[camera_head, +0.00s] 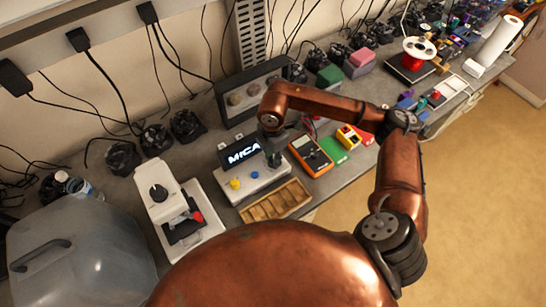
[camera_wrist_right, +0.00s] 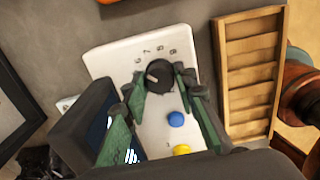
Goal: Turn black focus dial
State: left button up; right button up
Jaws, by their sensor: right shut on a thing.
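The black focus dial (camera_wrist_right: 158,75) sits on a white panel marked with numbers, beside a blue knob (camera_wrist_right: 176,119) and a yellow knob (camera_wrist_right: 182,150). In the head view this white device (camera_head: 262,186) stands on the bench with a dark screen reading MICA (camera_head: 241,151). My right gripper (camera_head: 273,156) reaches down to the device's right end, where it covers most of the dial. In the right wrist view its green-padded fingers (camera_wrist_right: 158,82) are on either side of the dial and shut on it. My left gripper is out of view.
A wooden slotted tray (camera_head: 275,201) lies in front of the device. An orange multimeter (camera_head: 312,154) is to its right. A dark-framed box (camera_head: 246,92) stands behind.

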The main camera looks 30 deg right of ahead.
dwell(0.4)
jog(key=o, duration=1.2)
jog(key=shift+c, duration=0.2)
jog(key=shift+r, duration=0.1)
notch_tip(320, 180, up, 12)
